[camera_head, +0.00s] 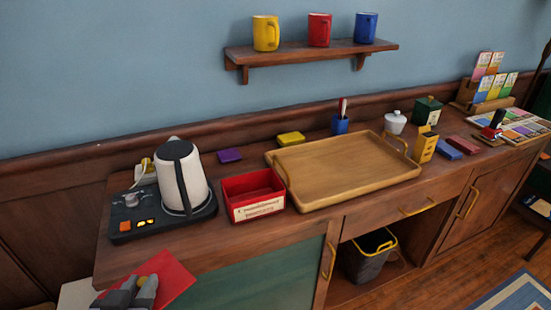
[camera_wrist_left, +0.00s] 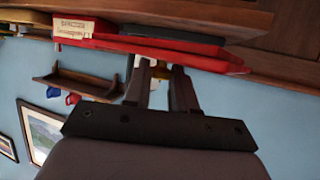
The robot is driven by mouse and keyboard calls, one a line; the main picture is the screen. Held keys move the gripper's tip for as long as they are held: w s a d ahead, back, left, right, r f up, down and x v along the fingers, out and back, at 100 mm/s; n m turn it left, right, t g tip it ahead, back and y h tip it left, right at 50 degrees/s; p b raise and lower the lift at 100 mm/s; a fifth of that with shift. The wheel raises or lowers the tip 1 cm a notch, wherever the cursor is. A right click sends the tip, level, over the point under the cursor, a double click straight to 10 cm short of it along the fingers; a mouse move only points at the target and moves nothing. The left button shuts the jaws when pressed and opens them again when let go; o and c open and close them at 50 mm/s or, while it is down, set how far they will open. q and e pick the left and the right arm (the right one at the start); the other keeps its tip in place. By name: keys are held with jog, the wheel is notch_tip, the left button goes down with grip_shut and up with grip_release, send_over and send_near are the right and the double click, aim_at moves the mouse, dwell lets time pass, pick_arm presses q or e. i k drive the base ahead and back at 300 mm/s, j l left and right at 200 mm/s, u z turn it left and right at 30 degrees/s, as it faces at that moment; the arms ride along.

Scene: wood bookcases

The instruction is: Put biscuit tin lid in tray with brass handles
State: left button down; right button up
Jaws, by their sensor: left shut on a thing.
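The red biscuit tin lid (camera_head: 172,275) is at the lower left of the head view, in front of the counter edge. My left gripper (camera_head: 143,286) is shut on it, and the fingers cover part of it. In the left wrist view the lid (camera_wrist_left: 212,62) shows nearly edge-on beyond the fingers (camera_wrist_left: 160,74). The wooden tray with brass handles (camera_head: 345,168) lies on the counter, right of centre, and looks empty. The open red tin (camera_head: 256,208) with a pale label stands just left of the tray. My right gripper is out of view.
A white kettle (camera_head: 184,180) on a dark base stands left of the tin. A purple block (camera_head: 229,155), a yellow block (camera_head: 290,139) and a blue cup (camera_head: 340,125) line the back. A yellow box (camera_head: 424,146) stands right of the tray. Mugs sit on a wall shelf (camera_head: 312,51).

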aim_at(374, 164)
jog(key=i+l, duration=0.1)
jog(key=l, duration=0.45)
jog(key=i+l, duration=0.1)
jog(key=l, duration=0.45)
jog(key=i+l, duration=0.1)
jog(key=l, duration=0.45)
jog(key=i+l+u, duration=0.1)
jog(key=l, duration=0.45)
jog(key=i+l, duration=0.1)
jog(key=l, duration=0.45)
jog(key=i+l, duration=0.1)
jog(key=l, duration=0.45)
jog(key=i+l, duration=0.3)
jog(key=l, duration=0.2)
jog(key=i+j, duration=0.1)
jog(key=i, duration=0.15)
